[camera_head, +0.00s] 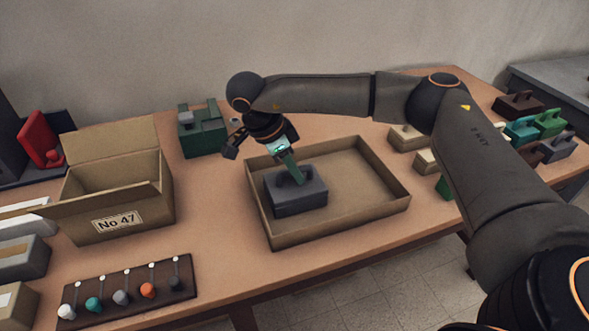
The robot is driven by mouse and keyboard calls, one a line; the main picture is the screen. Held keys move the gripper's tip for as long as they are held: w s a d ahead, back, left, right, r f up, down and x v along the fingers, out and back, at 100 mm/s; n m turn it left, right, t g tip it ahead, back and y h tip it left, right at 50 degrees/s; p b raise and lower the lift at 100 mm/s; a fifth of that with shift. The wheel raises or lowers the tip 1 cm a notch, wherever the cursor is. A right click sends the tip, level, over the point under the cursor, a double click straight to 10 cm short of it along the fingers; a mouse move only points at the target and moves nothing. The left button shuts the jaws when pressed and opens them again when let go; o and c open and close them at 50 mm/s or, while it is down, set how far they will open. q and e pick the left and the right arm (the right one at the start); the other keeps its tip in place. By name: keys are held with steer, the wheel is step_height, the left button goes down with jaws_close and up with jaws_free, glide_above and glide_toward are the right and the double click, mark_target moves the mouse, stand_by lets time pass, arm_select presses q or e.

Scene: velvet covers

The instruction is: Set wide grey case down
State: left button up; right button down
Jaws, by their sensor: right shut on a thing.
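The wide grey case (298,199) is a dark grey box with a handle on top. It is inside the left part of the shallow cardboard tray (384,209), roughly level. I cannot tell whether its underside touches the tray floor. My right gripper (293,176) reaches down from above and is shut on the case's handle; the fingers partly hide the handle. My left gripper is not in view.
An open cardboard box marked No 47 (118,222) stands left of the tray. A green case (203,138) is behind. A rack of coloured knobs (128,292) lies at the front left. Several small cases, including a bright green one (550,123), stand at the right. The tray's right part is empty.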

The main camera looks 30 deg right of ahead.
steer(key=c, duration=1.3)
jaws_free()
steer(key=shift+f, duration=0.1)
steer(key=o, duration=0.5)
steer(key=shift+c, duration=0.2)
steer(key=p+v, duration=0.1)
steer(key=v, duration=1.1)
steer(key=shift+r, duration=0.2)
